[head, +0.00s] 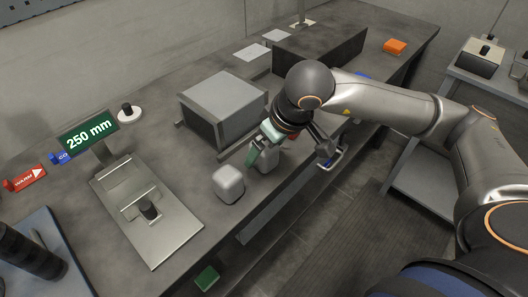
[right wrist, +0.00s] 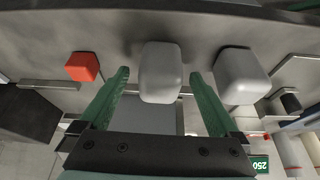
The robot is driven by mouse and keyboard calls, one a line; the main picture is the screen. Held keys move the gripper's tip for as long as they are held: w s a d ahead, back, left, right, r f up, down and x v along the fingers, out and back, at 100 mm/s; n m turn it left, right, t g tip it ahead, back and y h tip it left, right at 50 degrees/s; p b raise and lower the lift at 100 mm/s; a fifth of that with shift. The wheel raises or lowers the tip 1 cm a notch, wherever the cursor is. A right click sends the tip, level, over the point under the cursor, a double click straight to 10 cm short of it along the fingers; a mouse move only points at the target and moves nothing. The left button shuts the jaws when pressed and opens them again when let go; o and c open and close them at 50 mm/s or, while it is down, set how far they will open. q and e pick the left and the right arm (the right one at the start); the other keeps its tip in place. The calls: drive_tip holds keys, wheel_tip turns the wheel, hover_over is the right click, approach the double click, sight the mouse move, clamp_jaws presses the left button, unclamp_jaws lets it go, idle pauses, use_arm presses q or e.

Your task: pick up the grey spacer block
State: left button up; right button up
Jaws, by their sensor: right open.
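Two similar pale grey rounded blocks stand on the grey bench. One grey block (head: 265,160) is partly hidden by my right gripper (head: 264,151); the other grey block (head: 229,184) stands clear, nearer the front left. In the right wrist view, the open green fingers of my right gripper (right wrist: 160,76) lie on either side of one grey block (right wrist: 161,70), with a gap on both sides. The second grey block (right wrist: 241,76) is just outside the right finger. I cannot tell whether either carries a label. My left gripper is not in view.
A red block (right wrist: 82,66) lies outside the left finger in the wrist view. A large grey box (head: 222,108) stands behind the blocks. A metal plate fixture (head: 168,222) with a black knob and a 250 mm sign (head: 89,136) are to the left. The bench's front edge is close.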

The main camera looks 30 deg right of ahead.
drive_tip(key=shift+x, duration=1.15)
drive_tip(key=shift+r, duration=0.1)
clamp_jaws()
